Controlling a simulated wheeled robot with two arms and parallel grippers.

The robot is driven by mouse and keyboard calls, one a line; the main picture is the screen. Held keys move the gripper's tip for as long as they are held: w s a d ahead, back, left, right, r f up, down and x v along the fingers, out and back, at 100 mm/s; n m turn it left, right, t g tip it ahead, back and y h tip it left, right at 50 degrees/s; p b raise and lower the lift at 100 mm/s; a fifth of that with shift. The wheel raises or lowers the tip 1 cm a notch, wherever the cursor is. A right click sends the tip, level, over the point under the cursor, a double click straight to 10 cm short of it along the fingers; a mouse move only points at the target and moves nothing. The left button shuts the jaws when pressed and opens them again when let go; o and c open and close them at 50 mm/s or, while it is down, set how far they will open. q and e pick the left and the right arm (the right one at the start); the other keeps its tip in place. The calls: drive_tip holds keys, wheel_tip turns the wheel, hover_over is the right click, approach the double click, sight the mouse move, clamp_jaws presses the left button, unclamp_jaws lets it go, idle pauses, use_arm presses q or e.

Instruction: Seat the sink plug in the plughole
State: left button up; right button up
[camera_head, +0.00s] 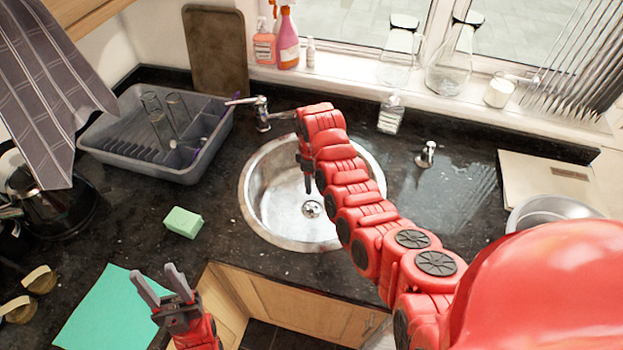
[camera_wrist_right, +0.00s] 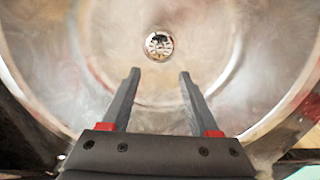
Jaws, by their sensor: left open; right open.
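The round steel sink (camera_head: 262,195) is set in the dark counter. Its plughole (camera_head: 312,208) shows in the bowl's floor, and also in the right wrist view (camera_wrist_right: 158,44) as a small ring with a perforated centre and a dark, shiny patch. A small chrome piece (camera_head: 427,154) stands on the counter right of the sink; I cannot tell whether it is the plug. My right gripper (camera_head: 307,187) points down over the bowl, open and empty, its fingers (camera_wrist_right: 158,76) below the plughole in the wrist view. My left gripper (camera_head: 160,282) is open and empty near the counter's front.
The tap (camera_head: 262,113) stands behind the sink's left side. A grey dish rack (camera_head: 120,155) and a green sponge (camera_head: 183,222) are to the left. A clear bottle (camera_head: 391,115) stands behind the sink; a board (camera_head: 545,182) and metal bowl (camera_head: 550,208) lie right.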

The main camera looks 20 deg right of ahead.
wheel_tip(320, 180, up, 7)
drive_tip(key=p, duration=0.2)
idle(0.5)
idle(0.3)
